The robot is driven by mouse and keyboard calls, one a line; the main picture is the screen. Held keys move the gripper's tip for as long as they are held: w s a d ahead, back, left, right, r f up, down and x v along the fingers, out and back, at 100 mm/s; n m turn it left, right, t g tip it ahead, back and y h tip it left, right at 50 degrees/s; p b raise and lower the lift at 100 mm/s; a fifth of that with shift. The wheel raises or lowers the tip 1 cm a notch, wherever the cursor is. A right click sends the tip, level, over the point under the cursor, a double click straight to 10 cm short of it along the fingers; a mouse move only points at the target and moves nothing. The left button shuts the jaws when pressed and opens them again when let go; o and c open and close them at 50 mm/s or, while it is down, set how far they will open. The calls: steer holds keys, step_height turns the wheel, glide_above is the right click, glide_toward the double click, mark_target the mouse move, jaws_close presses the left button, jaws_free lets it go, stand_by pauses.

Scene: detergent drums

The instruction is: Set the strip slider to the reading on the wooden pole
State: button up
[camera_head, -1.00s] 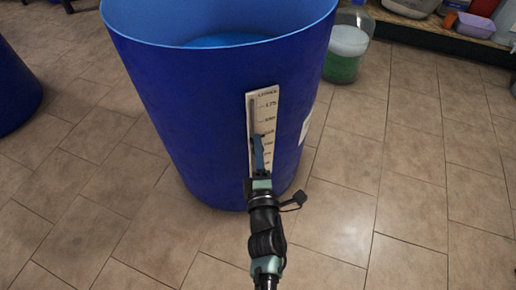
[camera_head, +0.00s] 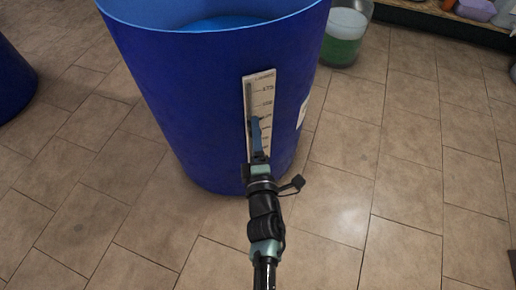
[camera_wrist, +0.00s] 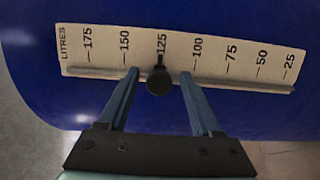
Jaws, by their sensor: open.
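The pale strip (camera_head: 248,95) marked LITRES is fixed upright on the outside of the blue drum (camera_head: 190,100). In the wrist view the strip (camera_wrist: 100,58) runs sideways, with numbers from 175 at left to 25 at right and a rail along its lower edge. The slider, a round black knob (camera_wrist: 159,82) with a pointer, sits on the rail with its pointer at the 125 mark. My gripper (camera_wrist: 159,72) is open, one finger on each side of the knob with gaps. In the head view my gripper (camera_head: 256,122) covers the strip's lower part. No wooden pole is visible.
Blue liquid or lining shows inside the drum's open top. A clear container with green liquid (camera_head: 343,45) stands on the floor behind right. Another blue drum (camera_head: 12,85) is at the left edge. A shelf with goods is at top right. The tiled floor on the right is clear.

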steer(key=s+d+p, duration=0.1)
steer(key=s+p, duration=0.1)
steer(key=s, duration=1)
steer(key=shift+s, duration=0.25)
